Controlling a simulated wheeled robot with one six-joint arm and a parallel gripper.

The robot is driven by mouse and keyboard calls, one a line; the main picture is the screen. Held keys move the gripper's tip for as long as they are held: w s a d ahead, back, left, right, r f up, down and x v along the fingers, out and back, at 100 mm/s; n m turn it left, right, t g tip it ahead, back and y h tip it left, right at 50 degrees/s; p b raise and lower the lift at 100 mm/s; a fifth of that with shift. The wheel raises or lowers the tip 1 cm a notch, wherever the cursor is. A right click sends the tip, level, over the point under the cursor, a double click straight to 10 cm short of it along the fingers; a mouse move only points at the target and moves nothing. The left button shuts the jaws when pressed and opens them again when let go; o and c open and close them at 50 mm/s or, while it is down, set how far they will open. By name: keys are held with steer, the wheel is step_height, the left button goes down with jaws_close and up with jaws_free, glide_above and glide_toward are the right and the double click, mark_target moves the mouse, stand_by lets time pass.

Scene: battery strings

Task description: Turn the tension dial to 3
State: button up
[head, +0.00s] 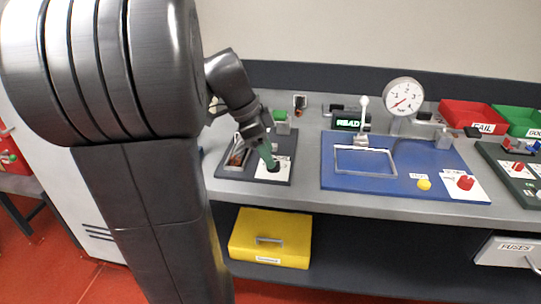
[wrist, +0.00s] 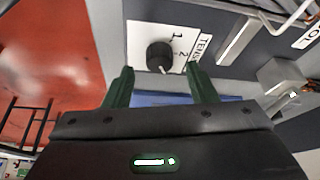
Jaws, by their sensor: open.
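The tension dial (wrist: 160,56) is a black round knob on a white plate in the wrist view. The numbers 1 and 2 and part of the word TENSION show to its right. A small pale mark shows at the knob's lower edge; I cannot see a 3 or read the setting surely. My gripper (wrist: 160,82) is open, its two green fingers to either side of and short of the knob, with nothing between them. In the head view my gripper (head: 269,158) hangs over the dial's white plate (head: 287,165) on the dark left panel, partly covering the knob.
A metal bracket (head: 236,158) stands just left of the dial. The blue panel (head: 400,190) to the right bears a metal frame, a yellow button (head: 424,184) and a red knob (head: 465,182). A gauge (head: 403,95) stands behind.

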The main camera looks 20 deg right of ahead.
steer(key=p+v, duration=0.1)
steer(key=v, duration=1)
steer(key=shift+p, duration=0.4)
steer(key=b+x, duration=0.2)
steer(key=x, duration=1.1)
steer(key=shift+s+d+f+b, duration=0.1)
steer(key=shift+d+f+b, duration=0.05)
steer(key=shift+f+b, duration=0.2)
steer(key=shift+r, duration=0.15)
